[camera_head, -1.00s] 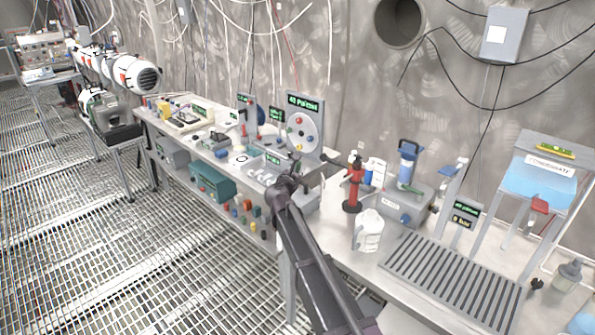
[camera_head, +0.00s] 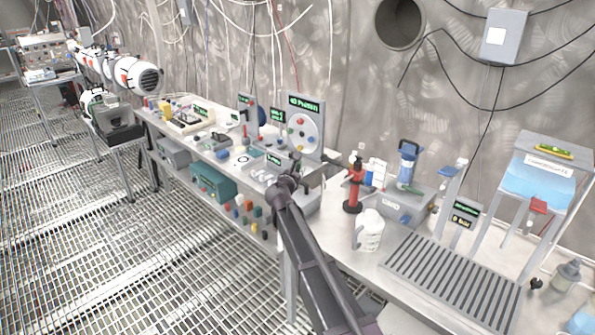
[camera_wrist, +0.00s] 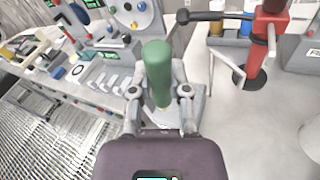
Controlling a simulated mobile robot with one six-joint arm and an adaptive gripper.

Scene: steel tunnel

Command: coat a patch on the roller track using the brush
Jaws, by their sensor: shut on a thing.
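My gripper (camera_head: 290,180) is above the workbench, left of the red stand. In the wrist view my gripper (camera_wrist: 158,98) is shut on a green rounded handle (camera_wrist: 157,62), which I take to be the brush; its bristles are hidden. The brush cannot be made out in the head view. The roller track (camera_head: 455,282), a grey frame with parallel bars, lies flat on the bench at the right of the head view, well to the right of my gripper. I cannot make out a coated patch on it.
A red stand (camera_head: 354,187) and a white jug (camera_head: 369,230) stand between my gripper and the track. A grey box with a blue cylinder (camera_head: 407,165) is behind. A panel with a round dial (camera_head: 304,131) rises behind my gripper. A raised blue tank (camera_head: 540,180) stands behind the track.

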